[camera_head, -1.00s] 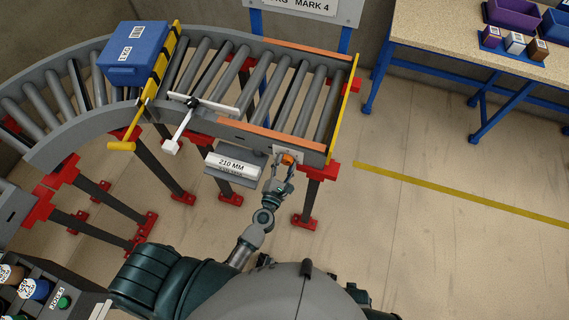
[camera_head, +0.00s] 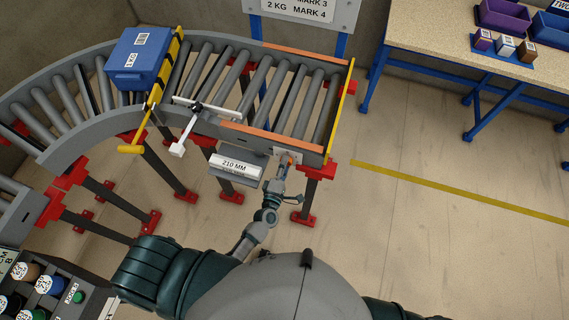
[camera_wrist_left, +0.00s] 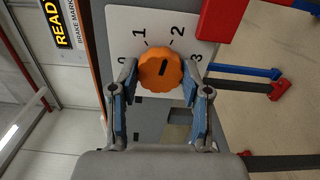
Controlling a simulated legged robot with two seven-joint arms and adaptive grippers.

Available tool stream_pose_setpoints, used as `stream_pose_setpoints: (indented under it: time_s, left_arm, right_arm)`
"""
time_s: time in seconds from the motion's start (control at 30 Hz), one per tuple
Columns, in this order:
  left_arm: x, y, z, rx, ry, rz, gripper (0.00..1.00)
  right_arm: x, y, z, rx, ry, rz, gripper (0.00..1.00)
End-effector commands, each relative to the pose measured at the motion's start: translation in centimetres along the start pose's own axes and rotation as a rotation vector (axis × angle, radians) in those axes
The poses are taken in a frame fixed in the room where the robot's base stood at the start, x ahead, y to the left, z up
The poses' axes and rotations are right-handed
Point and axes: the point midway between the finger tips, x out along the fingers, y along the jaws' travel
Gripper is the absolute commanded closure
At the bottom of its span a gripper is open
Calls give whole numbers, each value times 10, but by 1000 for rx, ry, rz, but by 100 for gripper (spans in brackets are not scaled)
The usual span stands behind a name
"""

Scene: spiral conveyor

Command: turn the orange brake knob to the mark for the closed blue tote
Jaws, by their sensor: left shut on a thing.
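The orange brake knob (camera_wrist_left: 160,70) sits on a white dial plate (camera_wrist_left: 183,25) marked 0, 1, 2 and 3, with a short black bar on its face. In the head view, the knob (camera_head: 287,160) is on the conveyor's near side. My left gripper (camera_wrist_left: 161,72) is shut on the knob, one finger on each side; it also shows in the head view (camera_head: 284,168). The closed blue tote (camera_head: 130,72) stands on the rollers behind the yellow-and-black gate (camera_head: 163,82); its front label seems to read 1 KG. My right gripper is not in view.
A "210 MM" plate (camera_head: 235,166) hangs left of the knob. The floor at right is clear.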

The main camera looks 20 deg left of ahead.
Motion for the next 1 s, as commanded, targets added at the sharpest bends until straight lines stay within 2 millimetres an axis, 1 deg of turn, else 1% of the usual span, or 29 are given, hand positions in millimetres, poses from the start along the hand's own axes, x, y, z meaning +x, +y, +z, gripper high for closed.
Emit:
stream_pose_setpoints:
  time_s: [0.07,0.3,0.87,0.9,0.97,1.0]
  left_arm:
    - [-1,-2,1,44,-3,-8,87]
    - [-2,-4,1,132,-3,-9,87]
    - [-2,-6,1,161,-5,-12,87]
    - [-3,-6,1,161,-5,-13,48]
    - [-2,-6,1,161,-4,-12,33]
    - [-2,-5,1,161,-4,-11,28]
  right_arm:
    - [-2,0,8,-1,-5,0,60]
    - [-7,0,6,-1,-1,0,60]
    - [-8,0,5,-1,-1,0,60]
    - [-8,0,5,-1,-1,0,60]
    - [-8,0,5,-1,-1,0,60]
    - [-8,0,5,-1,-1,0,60]
